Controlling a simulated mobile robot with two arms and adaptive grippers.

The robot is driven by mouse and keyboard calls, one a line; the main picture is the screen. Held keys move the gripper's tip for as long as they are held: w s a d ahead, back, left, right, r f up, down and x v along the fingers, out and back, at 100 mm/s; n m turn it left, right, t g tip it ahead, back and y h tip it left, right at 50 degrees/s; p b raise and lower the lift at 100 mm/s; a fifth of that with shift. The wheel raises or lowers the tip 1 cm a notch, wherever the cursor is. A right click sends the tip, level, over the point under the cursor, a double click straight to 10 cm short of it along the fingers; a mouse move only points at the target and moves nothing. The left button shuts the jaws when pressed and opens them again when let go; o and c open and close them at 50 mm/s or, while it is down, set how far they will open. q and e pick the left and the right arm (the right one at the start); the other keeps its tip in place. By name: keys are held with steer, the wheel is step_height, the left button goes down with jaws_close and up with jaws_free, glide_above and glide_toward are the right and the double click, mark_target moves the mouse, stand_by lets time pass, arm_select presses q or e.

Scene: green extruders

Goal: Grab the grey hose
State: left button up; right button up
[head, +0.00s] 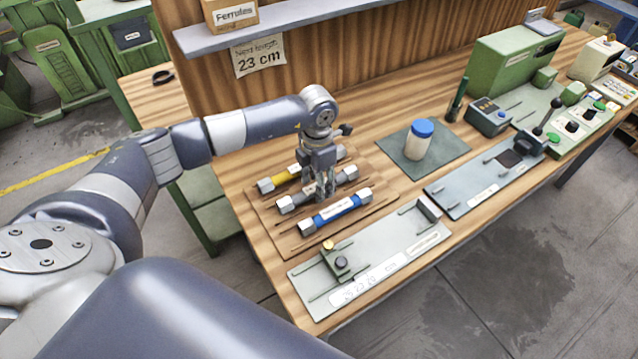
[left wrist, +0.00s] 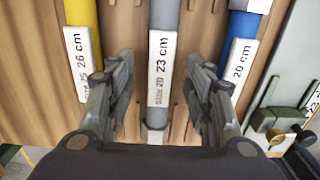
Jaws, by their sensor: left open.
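The grey hose (head: 345,190) lies on a wooden rack between a yellow hose (head: 290,176) and a blue hose (head: 340,209). In the left wrist view the grey hose (left wrist: 163,120) runs up the middle and carries a white label reading 23 cm. My left gripper (head: 323,190) is over the grey hose, pointing down. In the left wrist view its two fingers (left wrist: 163,92) are apart, one on each side of the grey hose, with visible gaps. Part of the hose is hidden behind the gripper in the head view. My right gripper is not in view.
The wooden rack (head: 262,207) has ridges beside the hoses. A grey measuring fixture (head: 385,262) lies in front. A white jar with a blue lid (head: 419,140) stands on a dark mat to the right. A shelf (head: 270,28) and back panel stand behind.

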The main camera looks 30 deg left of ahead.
arm_select(q)
steer(key=shift+f, duration=0.8)
jaws_close()
steer(key=shift+r, duration=0.15)
